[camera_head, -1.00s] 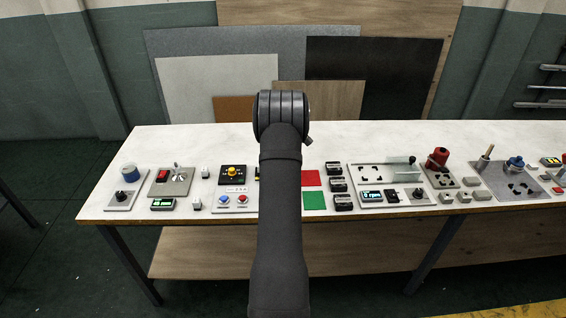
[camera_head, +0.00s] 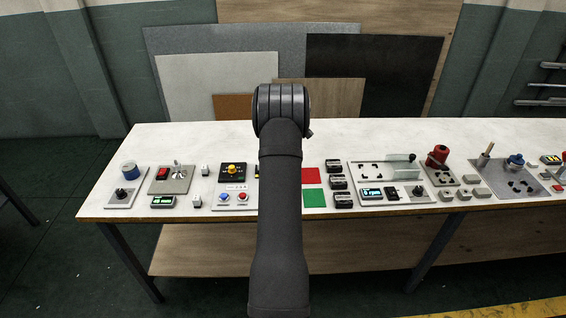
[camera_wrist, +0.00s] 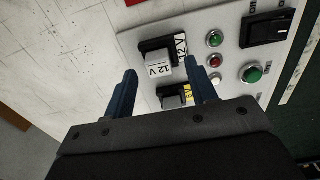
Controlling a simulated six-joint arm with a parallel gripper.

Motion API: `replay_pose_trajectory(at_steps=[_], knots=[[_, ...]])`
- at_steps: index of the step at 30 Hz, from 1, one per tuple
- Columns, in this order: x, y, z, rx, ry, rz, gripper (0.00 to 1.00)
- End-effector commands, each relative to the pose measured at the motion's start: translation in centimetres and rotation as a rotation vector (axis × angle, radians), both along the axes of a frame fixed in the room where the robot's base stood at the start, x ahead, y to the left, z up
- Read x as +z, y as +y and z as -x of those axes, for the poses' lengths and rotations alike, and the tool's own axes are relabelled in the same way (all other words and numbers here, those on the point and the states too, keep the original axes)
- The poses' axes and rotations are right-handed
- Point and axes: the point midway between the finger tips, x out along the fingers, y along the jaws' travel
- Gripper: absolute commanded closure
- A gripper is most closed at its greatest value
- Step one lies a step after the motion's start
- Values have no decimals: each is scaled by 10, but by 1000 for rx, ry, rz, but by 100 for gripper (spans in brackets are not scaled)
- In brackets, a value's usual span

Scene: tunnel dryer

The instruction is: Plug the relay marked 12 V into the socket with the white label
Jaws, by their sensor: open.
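In the wrist view, a pale block relay marked 12 V (camera_wrist: 158,67) sits at a black socket (camera_wrist: 152,46). I cannot tell whether it is fully seated. A white label reading 12 V (camera_wrist: 181,48) is beside this socket. A second black socket (camera_wrist: 168,91) with a yellow label (camera_wrist: 188,93) lies nearer to my gripper and is partly hidden by it. My gripper (camera_wrist: 160,68) is open, with one blue finger on each side of the relay in the picture. Contact with it is not visible. In the head view, my arm hides the gripper and this panel.
The panel also carries a green lamp (camera_wrist: 214,39), a red lamp (camera_wrist: 215,61), a green button (camera_wrist: 252,73) and a black rocker switch (camera_wrist: 266,29). In the head view, the white bench (camera_head: 400,133) holds several devices along its front; its back strip is clear.

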Motion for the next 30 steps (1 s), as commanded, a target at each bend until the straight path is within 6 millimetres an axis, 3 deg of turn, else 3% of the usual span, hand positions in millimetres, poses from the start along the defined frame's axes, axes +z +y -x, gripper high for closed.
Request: replay_pose_trajectory(at_steps=[9, 15, 21, 30], knots=[[81, 0, -1, 0, -4, 0, 48], [121, 0, 0, 0, -2, 0, 48], [141, 0, 0, 0, 0, 0, 48], [145, 0, 0, 0, 1, 0, 48]])
